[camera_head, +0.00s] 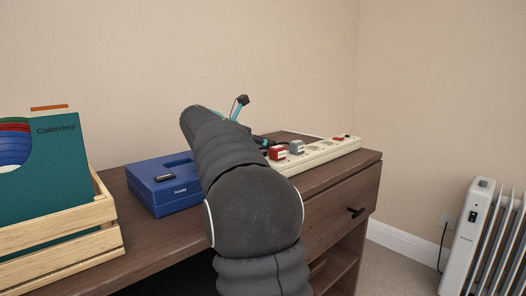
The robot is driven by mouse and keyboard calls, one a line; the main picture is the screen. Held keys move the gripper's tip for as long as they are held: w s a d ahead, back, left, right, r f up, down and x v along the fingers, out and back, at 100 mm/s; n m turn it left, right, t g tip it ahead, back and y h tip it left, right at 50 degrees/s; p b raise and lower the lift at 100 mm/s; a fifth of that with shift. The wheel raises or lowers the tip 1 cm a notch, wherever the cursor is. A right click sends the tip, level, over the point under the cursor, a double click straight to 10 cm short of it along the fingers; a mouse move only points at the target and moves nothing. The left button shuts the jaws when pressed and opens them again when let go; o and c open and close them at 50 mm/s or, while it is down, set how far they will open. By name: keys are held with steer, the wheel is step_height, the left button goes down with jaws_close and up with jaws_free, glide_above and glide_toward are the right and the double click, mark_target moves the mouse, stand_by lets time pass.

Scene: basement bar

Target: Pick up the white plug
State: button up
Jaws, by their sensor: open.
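A long cream power strip (335,152) lies on the dark wooden desk, right of my arm. A red plug (278,153) and a light grey plug (297,147) stand in it, side by side. No clearly white plug shows; the grey one is the palest, and part of the strip's left end is hidden by my arm. My gripper (262,141) is mostly hidden behind my own arm; only small dark parts show near the strip's left end, left of the red plug. It is open. I cannot tell whether it touches anything.
A blue case (165,195) sits on the desk (140,240) left of my arm. A wooden crate (60,240) with records (45,165) stands at the far left. The wall is close behind the desk. A white radiator (480,235) stands on the floor at right.

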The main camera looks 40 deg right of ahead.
steer(key=shift+d, duration=0.15)
jaws_close()
steer(key=shift+r, duration=0.15)
